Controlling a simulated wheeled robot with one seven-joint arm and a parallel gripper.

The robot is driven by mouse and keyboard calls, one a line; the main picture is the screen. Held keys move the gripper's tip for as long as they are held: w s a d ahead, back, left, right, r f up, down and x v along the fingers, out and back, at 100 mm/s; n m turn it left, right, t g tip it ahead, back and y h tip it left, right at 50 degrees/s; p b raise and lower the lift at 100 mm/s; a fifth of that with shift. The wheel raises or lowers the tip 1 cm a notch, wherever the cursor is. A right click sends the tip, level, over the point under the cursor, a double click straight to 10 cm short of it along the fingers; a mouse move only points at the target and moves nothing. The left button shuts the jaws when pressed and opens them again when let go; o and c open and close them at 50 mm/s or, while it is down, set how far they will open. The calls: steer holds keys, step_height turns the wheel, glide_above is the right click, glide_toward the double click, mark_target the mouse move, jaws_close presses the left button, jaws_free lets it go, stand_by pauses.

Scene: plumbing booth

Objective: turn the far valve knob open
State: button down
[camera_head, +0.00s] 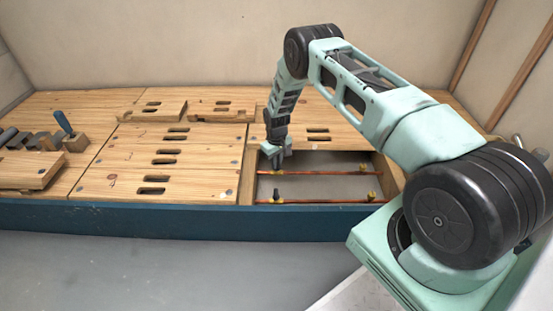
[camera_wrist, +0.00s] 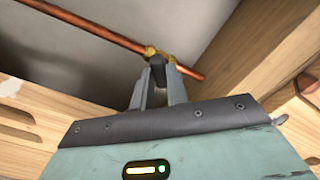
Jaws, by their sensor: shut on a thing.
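The far valve knob (camera_wrist: 157,66) is small and black. It sits on a brass valve body (camera_wrist: 169,57) on the far copper pipe. My gripper (camera_wrist: 158,85) is shut on this knob, with one grey finger on each side of it. In the head view my gripper (camera_head: 278,162) reaches down into the open floor bay at the left end of the far copper pipe (camera_head: 325,173). There the fingers mostly hide the knob. The near valve knob (camera_head: 276,193) stands dark and free on the near copper pipe (camera_head: 325,201).
Wooden floor panels (camera_head: 150,150) with slots surround the bay. Loose panels (camera_head: 222,111) lie behind. A blue-handled tool (camera_head: 63,122) and dark pieces (camera_head: 20,138) are at left. Brass fittings (camera_head: 372,169) sit at the pipes' right ends. Wooden edges rise close beside my gripper.

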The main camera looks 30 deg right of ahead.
steer(key=n+p, duration=0.1)
steer(key=n, duration=0.3)
steer(key=shift+n, duration=0.3)
steer(key=n, duration=0.5)
steer(key=shift+n, duration=0.3)
steer(key=c, duration=1.4)
jaws_free()
step_height(320, 180, up, 17)
steer(key=p, duration=0.7)
steer(key=shift+r, duration=0.2)
